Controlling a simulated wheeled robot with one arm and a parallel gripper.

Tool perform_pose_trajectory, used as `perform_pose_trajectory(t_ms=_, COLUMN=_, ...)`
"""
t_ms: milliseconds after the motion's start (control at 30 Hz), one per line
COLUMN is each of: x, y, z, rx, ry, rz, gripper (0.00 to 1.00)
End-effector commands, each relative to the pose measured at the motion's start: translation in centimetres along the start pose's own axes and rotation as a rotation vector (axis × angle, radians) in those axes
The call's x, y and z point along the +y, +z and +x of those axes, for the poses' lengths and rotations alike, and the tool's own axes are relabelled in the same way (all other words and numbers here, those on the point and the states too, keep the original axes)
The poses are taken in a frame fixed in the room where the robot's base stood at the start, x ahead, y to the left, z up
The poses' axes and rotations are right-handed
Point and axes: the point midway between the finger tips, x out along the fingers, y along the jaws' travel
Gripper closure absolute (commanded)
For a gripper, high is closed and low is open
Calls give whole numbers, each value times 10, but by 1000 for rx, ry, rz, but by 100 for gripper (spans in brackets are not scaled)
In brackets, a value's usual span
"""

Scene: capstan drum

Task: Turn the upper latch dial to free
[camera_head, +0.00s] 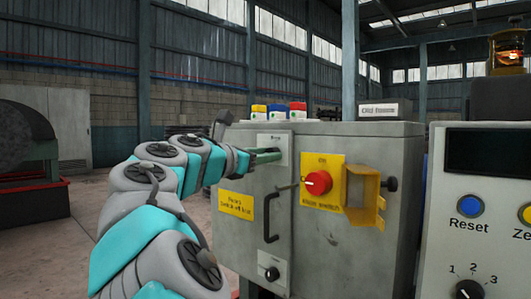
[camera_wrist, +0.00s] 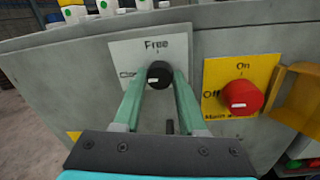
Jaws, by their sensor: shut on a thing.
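The upper latch dial (camera_wrist: 159,75) is a small black knob on a white plate (camera_wrist: 120,50) on the grey cabinet door. "Free" is printed above it, and a partly hidden label starting "Clo" is at its left. A pale mark shows on the knob's face, towards its lower left; its exact pointing is hard to tell. My gripper (camera_wrist: 160,78) has its two green fingers on either side of the knob, shut on it. In the head view my gripper (camera_head: 268,157) reaches the upper plate (camera_head: 274,142) from the left, and its fingers hide the knob.
A red main switch (camera_head: 318,182) on a yellow plate is to the right, with a yellow bracket (camera_head: 365,190) beside it. A dark door handle (camera_head: 270,218) and a lower dial (camera_head: 272,274) are below. A control panel (camera_head: 480,245) stands at the right.

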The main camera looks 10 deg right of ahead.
Motion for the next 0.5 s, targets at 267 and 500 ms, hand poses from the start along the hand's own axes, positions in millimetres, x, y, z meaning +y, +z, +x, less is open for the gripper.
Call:
perform_pose_trajectory(t_ms=267, x=1, y=9, z=-1, rx=-9, ry=0, rz=127, gripper=100)
perform_pose_trajectory(t_ms=500, x=-1, y=3, z=0, rx=-20, ry=1, rz=338, gripper=100)
